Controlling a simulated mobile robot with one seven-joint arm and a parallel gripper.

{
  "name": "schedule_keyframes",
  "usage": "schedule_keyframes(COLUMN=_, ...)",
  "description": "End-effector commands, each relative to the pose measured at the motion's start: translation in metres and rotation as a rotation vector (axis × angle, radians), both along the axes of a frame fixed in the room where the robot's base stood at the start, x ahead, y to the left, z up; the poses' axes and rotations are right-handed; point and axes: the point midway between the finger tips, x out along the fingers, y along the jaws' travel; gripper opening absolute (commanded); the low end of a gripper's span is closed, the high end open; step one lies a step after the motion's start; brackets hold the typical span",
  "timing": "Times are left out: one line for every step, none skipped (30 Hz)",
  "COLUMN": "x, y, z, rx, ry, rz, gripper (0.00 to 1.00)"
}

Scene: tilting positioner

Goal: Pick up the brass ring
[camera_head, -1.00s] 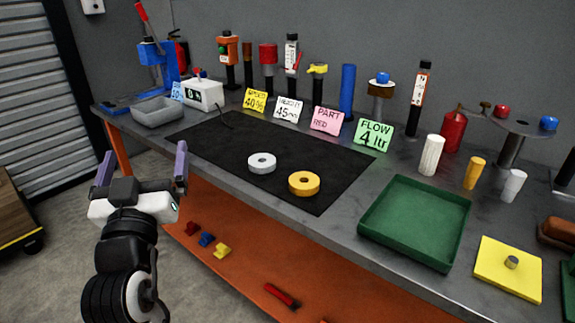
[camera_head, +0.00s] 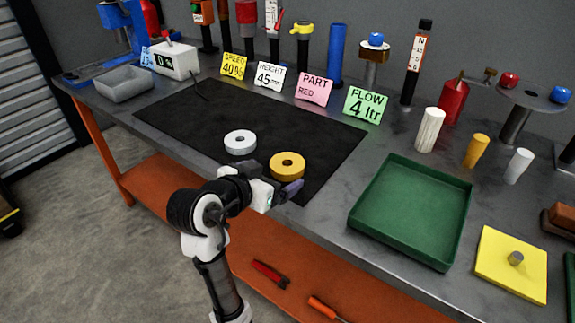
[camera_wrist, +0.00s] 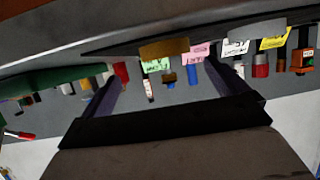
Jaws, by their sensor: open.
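The brass ring (camera_head: 287,165) lies flat on the black mat (camera_head: 205,120), close to the mat's front edge. A silver-white ring (camera_head: 240,142) lies to its left. My gripper (camera_head: 284,192) is open at the bench's front edge, just in front of the brass ring, with one purple finger clearly seen and the other mostly hidden. In the wrist view the scene is upside down, and the brass ring (camera_wrist: 165,48) shows edge-on ahead, between the two spread fingers of my gripper (camera_wrist: 160,72). The gap to the ring is hard to judge.
A green tray (camera_head: 412,210) and a yellow plate with a peg (camera_head: 512,265) stand to the right. A grey bin (camera_head: 123,85) is at the left. Sign cards (camera_head: 313,89) and tools line the back. An orange shelf (camera_head: 245,245) runs below the bench.

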Motion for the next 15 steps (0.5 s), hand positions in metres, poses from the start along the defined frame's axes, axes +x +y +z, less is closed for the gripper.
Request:
schedule_keyframes(x=0.004, y=-0.003, z=-0.002, rx=0.000, ry=0.001, rz=-0.002, gripper=0.98)
schedule_keyframes(x=0.006, y=-0.004, z=-0.003, rx=0.000, ry=0.000, rz=-0.001, gripper=0.98)
schedule_keyframes(x=0.007, y=-0.005, z=-0.004, rx=0.001, ry=0.000, rz=0.000, gripper=0.98)
schedule_keyframes(x=0.009, y=-0.005, z=-0.004, rx=0.001, ry=0.000, rz=0.000, gripper=0.98)
schedule_keyframes(x=0.010, y=-0.006, z=-0.005, rx=0.001, ry=0.000, rz=0.000, gripper=0.98)
schedule_keyframes(x=0.013, y=-0.007, z=-0.006, rx=0.001, ry=0.001, rz=-0.001, gripper=0.98)
schedule_keyframes(x=0.016, y=-0.008, z=-0.007, rx=0.000, ry=0.000, rz=-0.001, gripper=0.98)
schedule_keyframes(x=0.020, y=-0.009, z=-0.009, rx=-0.001, ry=0.002, rz=-0.001, gripper=0.98)
schedule_keyframes(x=0.025, y=-0.011, z=-0.012, rx=-0.001, ry=0.004, rz=-0.001, gripper=0.98)
schedule_keyframes(x=0.029, y=-0.012, z=-0.013, rx=0.000, ry=0.003, rz=-0.001, gripper=0.98)
schedule_keyframes(x=0.034, y=-0.014, z=-0.015, rx=0.000, ry=0.003, rz=-0.001, gripper=0.98)
schedule_keyframes(x=0.039, y=-0.016, z=-0.018, rx=0.000, ry=0.002, rz=-0.001, gripper=0.98)
schedule_keyframes(x=0.042, y=-0.018, z=-0.019, rx=-0.001, ry=0.002, rz=-0.001, gripper=0.98)
schedule_keyframes(x=0.045, y=-0.020, z=-0.021, rx=-0.001, ry=0.002, rz=-0.001, gripper=0.98)
schedule_keyframes(x=0.048, y=-0.022, z=-0.022, rx=0.000, ry=0.000, rz=-0.001, gripper=0.98)
